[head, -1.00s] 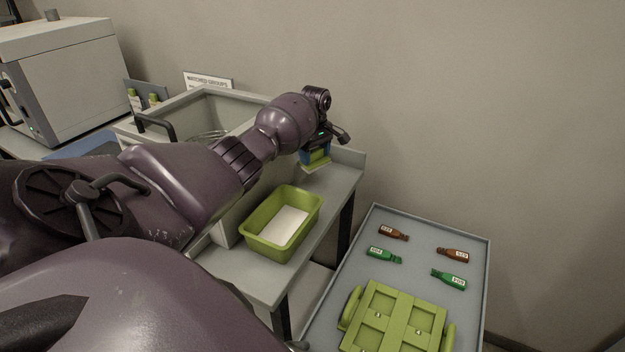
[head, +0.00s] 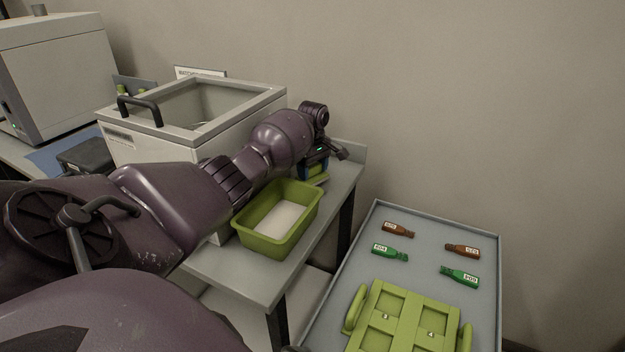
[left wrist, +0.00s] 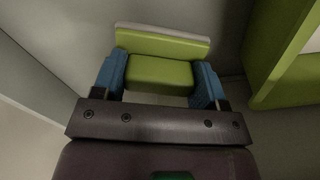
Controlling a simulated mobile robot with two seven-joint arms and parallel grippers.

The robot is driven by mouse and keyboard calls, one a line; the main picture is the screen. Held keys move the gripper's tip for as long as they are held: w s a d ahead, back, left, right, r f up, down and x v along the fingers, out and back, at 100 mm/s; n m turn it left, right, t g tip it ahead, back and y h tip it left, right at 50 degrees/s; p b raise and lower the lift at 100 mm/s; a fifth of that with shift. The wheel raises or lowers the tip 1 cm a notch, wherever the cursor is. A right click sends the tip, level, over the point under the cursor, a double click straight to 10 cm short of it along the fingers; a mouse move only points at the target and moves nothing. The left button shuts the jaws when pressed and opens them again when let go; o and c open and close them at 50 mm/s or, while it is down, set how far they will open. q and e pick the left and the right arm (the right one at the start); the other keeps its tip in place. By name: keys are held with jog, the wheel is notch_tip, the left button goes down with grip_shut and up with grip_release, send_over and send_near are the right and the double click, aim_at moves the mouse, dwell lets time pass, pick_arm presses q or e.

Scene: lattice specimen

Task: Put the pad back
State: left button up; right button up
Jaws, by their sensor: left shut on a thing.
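My left gripper (head: 317,165) is shut on a green pad (left wrist: 160,73), with a blue finger on each side of its block-shaped part. In the left wrist view, a wider green part with a pale edge shows beyond the block. In the head view, the pad shows only in part (head: 318,173), under the gripper and low over the bench just behind the green tub (head: 246,239). I cannot tell whether the pad touches the bench. The tub has a white bottom, and its wall also shows at the right of the left wrist view (left wrist: 277,45). My right gripper is not in view.
A grey open-topped box (head: 150,149) with a black handle stands left of the gripper. The bench (head: 262,284) has free room in front of the tub. A grey tray table (head: 425,225) at the right bears brown and green bottles and a green compartmented carrier (head: 402,318).

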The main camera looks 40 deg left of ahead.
pick_arm(q)
notch_tip(320, 180, down, 2)
jog(key=shift+f+b, duration=0.1)
jog(key=shift+b, duration=0.3)
jog(key=shift+f, duration=0.3)
jog(key=shift+r, duration=0.2)
jog(key=shift+f, duration=0.1)
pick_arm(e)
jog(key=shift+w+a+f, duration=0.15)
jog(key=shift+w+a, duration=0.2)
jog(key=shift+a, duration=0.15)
pick_arm(q)
jog(key=o, duration=0.9)
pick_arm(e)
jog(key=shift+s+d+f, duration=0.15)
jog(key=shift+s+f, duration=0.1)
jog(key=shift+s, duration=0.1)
